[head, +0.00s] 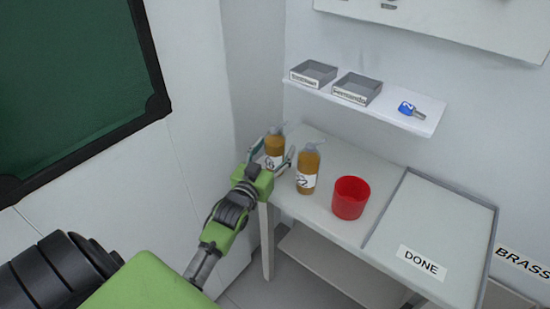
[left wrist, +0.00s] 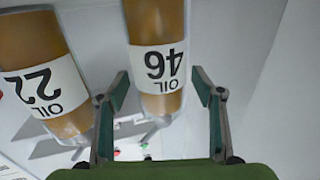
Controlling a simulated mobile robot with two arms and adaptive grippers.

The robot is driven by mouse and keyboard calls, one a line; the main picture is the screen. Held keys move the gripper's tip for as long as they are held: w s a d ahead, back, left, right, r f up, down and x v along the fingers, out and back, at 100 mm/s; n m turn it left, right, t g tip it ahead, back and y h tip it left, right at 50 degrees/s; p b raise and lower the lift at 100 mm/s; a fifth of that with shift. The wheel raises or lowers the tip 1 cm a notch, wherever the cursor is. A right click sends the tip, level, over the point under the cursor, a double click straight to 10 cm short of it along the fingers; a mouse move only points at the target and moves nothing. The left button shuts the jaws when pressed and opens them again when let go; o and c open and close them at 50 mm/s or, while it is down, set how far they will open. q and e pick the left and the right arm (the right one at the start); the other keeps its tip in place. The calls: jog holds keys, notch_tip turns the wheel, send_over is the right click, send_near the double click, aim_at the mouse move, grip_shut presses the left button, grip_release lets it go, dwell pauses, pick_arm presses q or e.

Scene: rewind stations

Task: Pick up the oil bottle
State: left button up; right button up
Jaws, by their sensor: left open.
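Two amber oil bottles with pump tops and white labels stand upright on the white table. The left bottle (head: 275,139) reads OIL 46 in the left wrist view (left wrist: 158,28), where the picture is upside down. The right bottle (head: 308,166) reads OIL 22 there (left wrist: 28,38). My left gripper (head: 273,155) is open, with its fingers on either side of the OIL 46 bottle. In the left wrist view the fingers (left wrist: 160,76) show gaps to that bottle. The OIL 22 bottle is outside the fingers, close by. My right gripper is not in view.
A red cup (head: 351,198) stands right of the bottles. A grey-rimmed tray area (head: 440,220) labelled DONE is farther right. A wall shelf (head: 420,121) above holds two grey bins (head: 357,89) and a blue-headed item (head: 408,108). A wall stands close on the left.

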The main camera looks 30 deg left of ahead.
pick_arm(q)
jog(key=shift+w, duration=0.35)
jog(key=shift+s+r, duration=0.1)
jog(key=c, duration=1.5)
jog(key=shift+a+r, duration=0.1)
jog(key=shift+r, duration=0.05)
